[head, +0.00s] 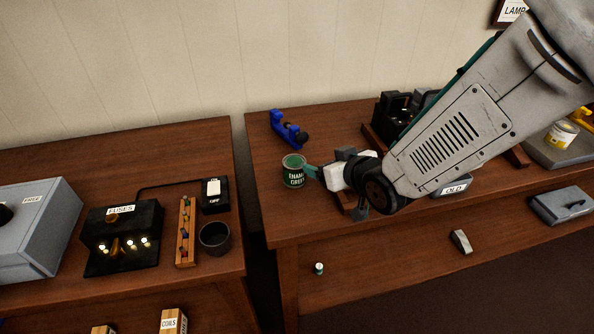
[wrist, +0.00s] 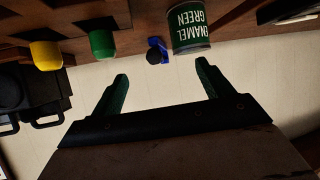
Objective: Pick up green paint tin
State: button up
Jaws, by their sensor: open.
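The green paint tin (head: 293,171), labelled "ENAMEL GREEN", stands upright on the right-hand wooden bench near its left end. In the wrist view the tin (wrist: 188,30) appears upside down, above and beyond the right fingertip. My gripper (head: 314,173) is just right of the tin in the head view, with a green fingertip overlapping or close to the tin's right side. In the wrist view my gripper (wrist: 162,71) is open, with nothing between its fingers. I cannot tell whether a finger touches the tin.
A blue clamp-like tool (head: 288,131) lies behind the tin. In the wrist view, a green knob (wrist: 102,44) and yellow knob (wrist: 46,55) show. An "OLD" box (head: 453,187) sits right. A gap separates the left bench (head: 120,155), holding a fuse box (head: 122,235) and dark cup (head: 215,238).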

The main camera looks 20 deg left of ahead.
aim_at(295, 162)
jog(key=shift+n+y, duration=0.5)
jog(key=shift+y, duration=0.3)
jog(key=a, duration=0.1)
jog(key=s+a+f, duration=0.1)
jog(key=a, duration=0.1)
jog(key=a+f, duration=0.1)
jog(key=shift+s+a, duration=0.35)
jog(key=shift+s, duration=0.05)
jog(key=x, duration=0.7)
jog(key=shift+w+a+r, duration=0.2)
jog(key=shift+w+a, duration=0.05)
jog(key=c, duration=1.2)
